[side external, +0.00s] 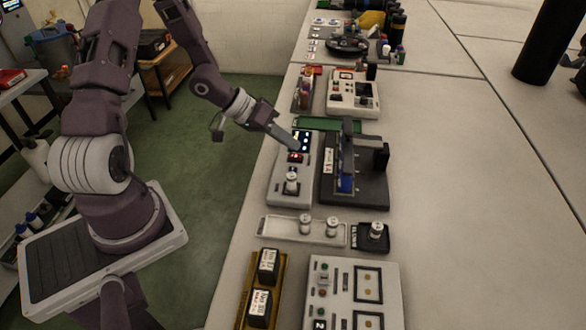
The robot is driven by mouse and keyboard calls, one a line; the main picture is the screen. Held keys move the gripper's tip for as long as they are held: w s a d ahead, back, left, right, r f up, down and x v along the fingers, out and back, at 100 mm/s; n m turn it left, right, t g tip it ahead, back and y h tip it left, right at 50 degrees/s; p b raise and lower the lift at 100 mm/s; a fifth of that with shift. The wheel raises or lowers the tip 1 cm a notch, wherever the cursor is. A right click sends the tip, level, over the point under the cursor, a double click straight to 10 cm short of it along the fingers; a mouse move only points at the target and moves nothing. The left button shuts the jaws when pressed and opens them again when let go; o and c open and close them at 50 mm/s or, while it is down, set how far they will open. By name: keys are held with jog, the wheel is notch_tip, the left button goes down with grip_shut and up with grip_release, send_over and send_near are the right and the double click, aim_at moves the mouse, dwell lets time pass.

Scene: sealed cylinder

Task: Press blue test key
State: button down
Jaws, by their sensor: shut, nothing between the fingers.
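My gripper (293,147) is shut and empty. It points down and right, and its tip is over the upper part of a pale grey test unit (289,190). The unit has a dark screen (304,139) and a small red display (295,158). A small dark bluish spot (293,169) below the display may be the blue test key; it is too small to be sure. A silver cylinder (291,180) stands upright on the lower part of the unit. I cannot tell whether the fingertips touch the panel.
A dark fixture with an upright post (346,160) stands close on the right. A pale tray (275,229) with two silver cylinders lies in front, beside a black block (372,237) holding another. A white instrument (353,95) stands behind. The table's right side (470,190) is clear.

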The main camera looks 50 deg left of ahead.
aim_at(289, 169)
jog(key=shift+f, duration=2.55)
jog(key=shift+f, duration=0.4)
jog(key=shift+f, duration=0.4)
dwell(0.3)
jog(key=shift+r, duration=0.8)
jog(key=shift+r, duration=0.1)
jog(key=shift+r, duration=2.4)
